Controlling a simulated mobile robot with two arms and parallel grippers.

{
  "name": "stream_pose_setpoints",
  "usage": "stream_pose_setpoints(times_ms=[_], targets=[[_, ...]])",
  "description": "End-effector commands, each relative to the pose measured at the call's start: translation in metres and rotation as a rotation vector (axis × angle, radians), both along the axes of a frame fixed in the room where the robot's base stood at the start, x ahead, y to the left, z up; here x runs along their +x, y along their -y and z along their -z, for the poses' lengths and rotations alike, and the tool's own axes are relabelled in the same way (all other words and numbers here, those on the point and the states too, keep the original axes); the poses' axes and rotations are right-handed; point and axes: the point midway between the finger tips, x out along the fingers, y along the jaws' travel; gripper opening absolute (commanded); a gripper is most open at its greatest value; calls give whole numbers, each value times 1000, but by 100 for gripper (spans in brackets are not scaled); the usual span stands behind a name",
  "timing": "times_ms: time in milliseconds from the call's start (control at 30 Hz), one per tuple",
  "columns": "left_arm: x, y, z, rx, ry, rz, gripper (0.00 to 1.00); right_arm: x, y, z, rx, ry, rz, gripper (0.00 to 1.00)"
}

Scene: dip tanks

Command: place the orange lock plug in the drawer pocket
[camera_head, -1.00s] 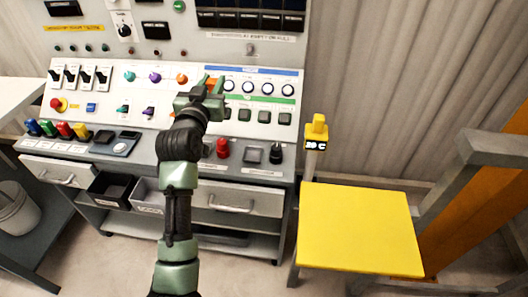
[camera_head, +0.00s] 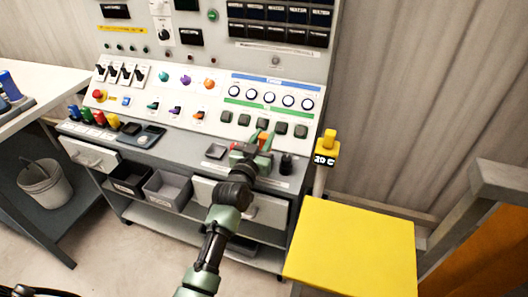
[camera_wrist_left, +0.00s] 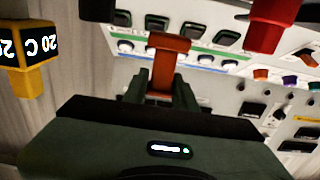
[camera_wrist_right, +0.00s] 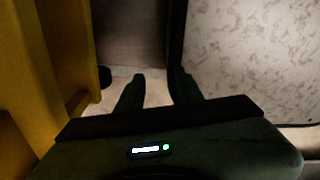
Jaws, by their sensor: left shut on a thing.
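The orange lock plug (camera_wrist_left: 165,65) stands between the fingers of my left gripper (camera_wrist_left: 160,92) in the left wrist view. In the head view, my left gripper (camera_head: 263,142) holds the plug (camera_head: 264,140) over the right part of the console's ledge, in front of the square green-black buttons. My right gripper (camera_wrist_right: 157,90) is open with nothing between its fingers in the right wrist view. A left drawer front (camera_head: 78,149) and a right drawer front (camera_head: 203,190) sit under the ledge. Both look shut, and no pocket inside shows.
A black bin (camera_head: 128,186) and a grey bin (camera_head: 167,194) stand between the drawers. A red knob (camera_wrist_left: 275,12) and a black knob (camera_head: 286,163) are near my left gripper. A yellow-topped table (camera_head: 350,245) and a yellow-capped post (camera_head: 328,143) stand to the right.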

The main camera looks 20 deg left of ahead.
Motion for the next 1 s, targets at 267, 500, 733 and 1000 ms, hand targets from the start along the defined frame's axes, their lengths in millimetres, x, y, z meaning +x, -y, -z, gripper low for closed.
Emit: stream_pose_setpoints(times_ms=[267,500,733,1000], targets=[[0,0,32,2,-2,1,0,0,8,5,-10,0,5,36],[0,0,51,0,2,0,0,0,7,6,-8,0,5,36],[0,0,51,0,2,0,0,0,-1,7,1,0,7,36],[0,0,54,0,1,0,49,0,-4,8,4,-1,5,36]])
